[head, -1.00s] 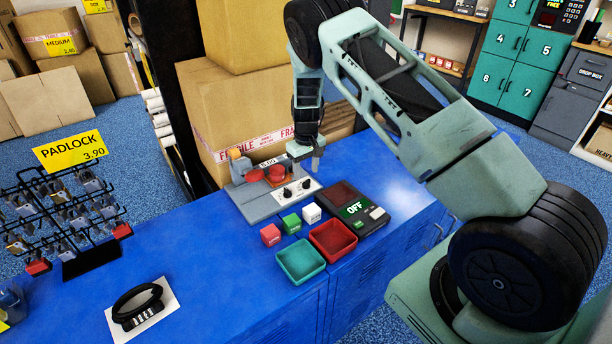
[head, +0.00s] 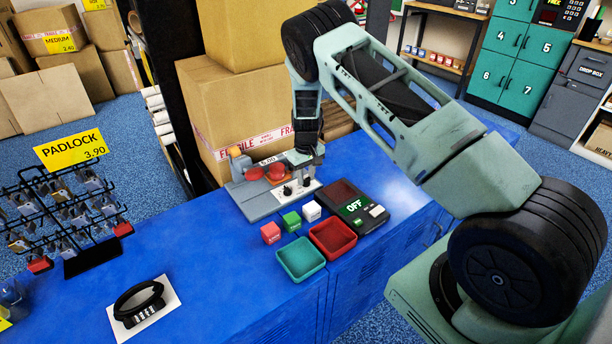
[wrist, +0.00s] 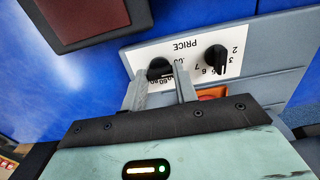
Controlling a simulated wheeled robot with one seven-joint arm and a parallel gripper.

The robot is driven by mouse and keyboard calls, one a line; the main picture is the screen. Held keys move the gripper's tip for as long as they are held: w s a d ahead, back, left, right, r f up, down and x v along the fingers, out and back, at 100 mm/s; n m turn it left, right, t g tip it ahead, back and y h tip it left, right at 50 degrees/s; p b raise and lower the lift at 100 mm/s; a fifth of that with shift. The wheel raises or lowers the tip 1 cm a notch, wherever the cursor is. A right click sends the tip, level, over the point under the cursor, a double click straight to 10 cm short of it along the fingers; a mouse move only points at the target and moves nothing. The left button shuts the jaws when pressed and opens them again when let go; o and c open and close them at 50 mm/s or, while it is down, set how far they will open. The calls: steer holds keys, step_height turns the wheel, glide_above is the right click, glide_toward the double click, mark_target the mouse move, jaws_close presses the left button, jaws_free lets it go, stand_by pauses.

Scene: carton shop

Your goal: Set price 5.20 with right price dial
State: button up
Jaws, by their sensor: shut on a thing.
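The price panel is a white plate (head: 282,207) on the grey pricing device, with two black dials. In the wrist view it is upside down, with PRICE and numbers printed on it. The right price dial (wrist: 159,66) sits between the fingertips of my gripper (wrist: 161,76), which is shut on it. The fingers hide part of its scale, so its setting cannot be read. The left dial (wrist: 215,58) stands free beside it, with digits around it. In the head view my gripper (head: 303,178) is down at the panel's right end.
A green tray (head: 300,275), a red tray (head: 352,247) and small red, green and white cubes are in front. Cartons (head: 240,110) stand behind. A padlock (head: 138,305) lies at the front left.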

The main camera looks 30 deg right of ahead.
mark_target(306, 179)
steer(key=shift+m, duration=0.3)
steer(key=shift+m+b, duration=0.95)
steer(key=shift+m, duration=1.55)
steer(key=o, duration=1)
step_height(306, 179, up, 18)
steer(key=shift+f+b, duration=0.25)
steer(key=shift+b, duration=0.7)
steer(key=shift+a, duration=0.1)
